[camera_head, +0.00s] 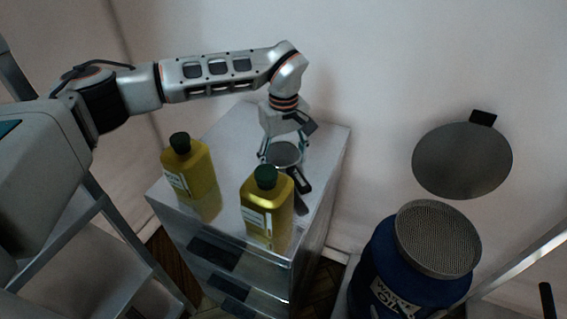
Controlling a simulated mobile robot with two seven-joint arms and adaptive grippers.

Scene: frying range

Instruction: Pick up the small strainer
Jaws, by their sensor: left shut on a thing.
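The small strainer (285,155) is a round grey mesh bowl with a dark handle, over the back right part of the metal cabinet top. My left gripper (283,146) reaches down onto it from behind, and its fingers are shut on it. The handle points toward the front right. I cannot tell whether the strainer touches the cabinet top or is just above it. My right gripper is not in view.
Two yellow oil bottles with dark green caps, the left one (188,170) and the right one (267,207), stand upright on the cabinet (235,135). The right bottle is close in front of the strainer. A blue drum (385,265) with a perforated grey top (438,238) stands at right.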

